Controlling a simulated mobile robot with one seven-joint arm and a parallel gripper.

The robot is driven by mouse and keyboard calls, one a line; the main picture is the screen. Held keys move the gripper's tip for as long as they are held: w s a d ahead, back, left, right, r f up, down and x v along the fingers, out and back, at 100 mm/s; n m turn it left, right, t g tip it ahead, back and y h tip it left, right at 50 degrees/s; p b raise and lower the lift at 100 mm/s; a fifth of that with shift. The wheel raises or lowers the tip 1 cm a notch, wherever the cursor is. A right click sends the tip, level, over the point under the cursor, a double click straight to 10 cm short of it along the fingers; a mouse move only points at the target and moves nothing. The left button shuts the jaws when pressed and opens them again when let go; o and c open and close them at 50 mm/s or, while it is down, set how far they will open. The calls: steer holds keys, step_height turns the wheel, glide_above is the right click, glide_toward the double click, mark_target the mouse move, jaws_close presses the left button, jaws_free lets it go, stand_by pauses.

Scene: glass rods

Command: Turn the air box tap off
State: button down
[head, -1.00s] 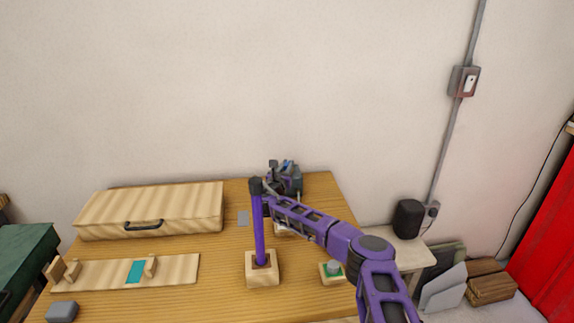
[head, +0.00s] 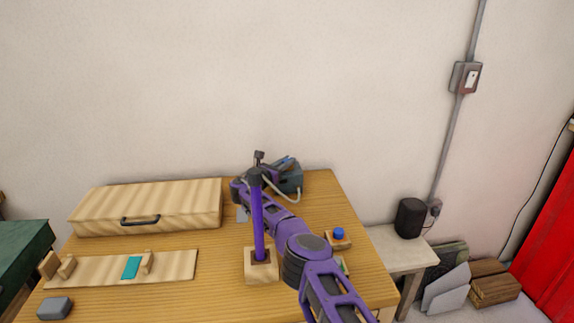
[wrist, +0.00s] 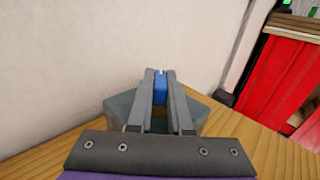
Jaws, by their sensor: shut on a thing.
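The air box (head: 291,181) is a dark grey-blue box at the back right of the wooden table, against the wall, with a pale hose curving at its front. It also shows in the wrist view (wrist: 122,104), below and around my fingers. Its blue tap (wrist: 160,90) stands between my two fingers in the wrist view. My gripper (wrist: 160,75) is shut on the tap. In the head view my gripper (head: 283,164) reaches in from the left over the box, and the arm hides part of the box.
A purple rod (head: 258,225) stands upright in a wooden block (head: 261,270) close to my arm. A block with a blue top (head: 338,237) sits right of my arm.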

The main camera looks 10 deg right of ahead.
mark_target(287, 159)
steer(key=shift+r, duration=0.1)
stand_by(0.4)
steer(key=c, duration=0.8)
jaws_free()
steer(key=shift+c, duration=0.2)
step_height(287, 159, up, 10)
steer(key=shift+p, duration=0.8)
